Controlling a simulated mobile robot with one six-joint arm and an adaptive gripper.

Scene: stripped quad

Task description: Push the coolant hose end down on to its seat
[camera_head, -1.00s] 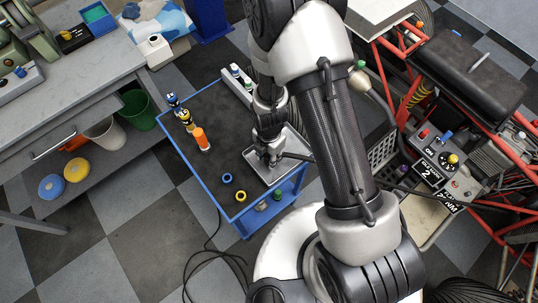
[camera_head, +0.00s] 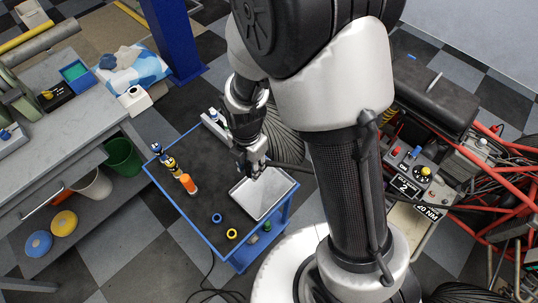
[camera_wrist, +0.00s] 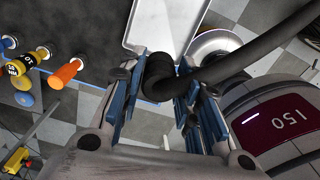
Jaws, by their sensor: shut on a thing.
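My gripper (camera_head: 252,172) is over the far left corner of the metal tray (camera_head: 268,210) on the cart. In the wrist view my gripper (camera_wrist: 160,92) has its blue-padded fingers shut on the black coolant hose end (camera_wrist: 158,80). The hose bends there and runs off to the upper right. In the head view the hose (camera_head: 290,164) passes right from my gripper and goes behind my arm. I cannot pick out the seat in either view.
A blue ring (camera_head: 217,218) and a yellow ring (camera_head: 232,234) lie on the cart (camera_head: 200,215). The red-framed quad (camera_head: 490,225) with a control panel (camera_head: 412,172) stands at right.

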